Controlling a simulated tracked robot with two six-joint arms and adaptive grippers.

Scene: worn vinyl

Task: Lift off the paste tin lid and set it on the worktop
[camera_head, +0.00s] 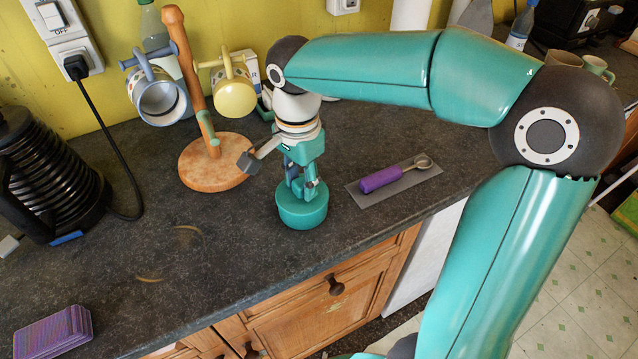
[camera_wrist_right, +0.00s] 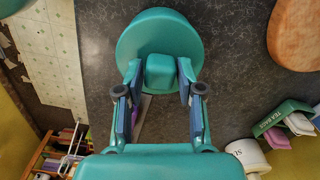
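The paste tin is a round teal tin (camera_head: 302,210) standing upright on the dark worktop, near its front edge. Its teal lid (camera_wrist_right: 160,28) fills the upper middle of the wrist view and has a block-shaped knob (camera_wrist_right: 160,72). The lid looks seated on the tin; the seam is hard to make out. My right gripper (camera_head: 303,188) points down over the lid. In the wrist view its fingers (camera_wrist_right: 160,80) stand on both sides of the knob, with a narrow gap on each side. It is open. My left gripper is not in view.
A wooden mug stand (camera_head: 213,163) with mugs stands behind left. A purple-handled scoop (camera_head: 382,178) lies on a grey mat (camera_head: 412,180) to the right. A purple box (camera_head: 52,332) lies front left, a black ribbed appliance (camera_head: 45,175) far left. The worktop (camera_head: 150,240) left of the tin is clear.

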